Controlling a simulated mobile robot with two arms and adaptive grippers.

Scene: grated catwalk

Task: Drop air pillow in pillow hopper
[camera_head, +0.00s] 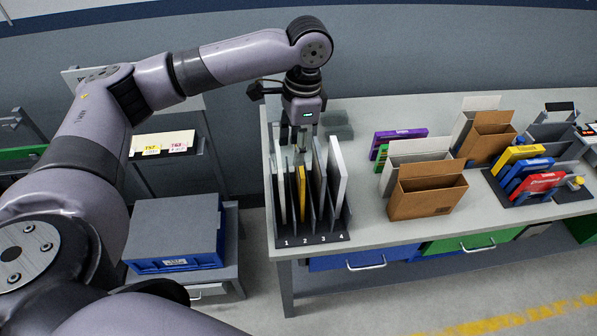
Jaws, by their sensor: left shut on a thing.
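My left gripper (297,138) points down over the back of a dark rack (318,239) with slots numbered 1 to 4. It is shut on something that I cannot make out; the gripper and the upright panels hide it. I cannot pick out an air pillow or a pillow hopper in this view. Thin upright panels stand in the rack: a yellow one (301,192) near slot 2 and a pale one (337,180) at the right. My right gripper is not in view.
Open cardboard boxes (428,198) and a purple box (401,135) stand on the grey bench (372,232). Yellow, blue and red boxes (528,180) stand at the right. A grey-topped blue crate (172,232) sits on a low stand at the left. Floor in front is clear.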

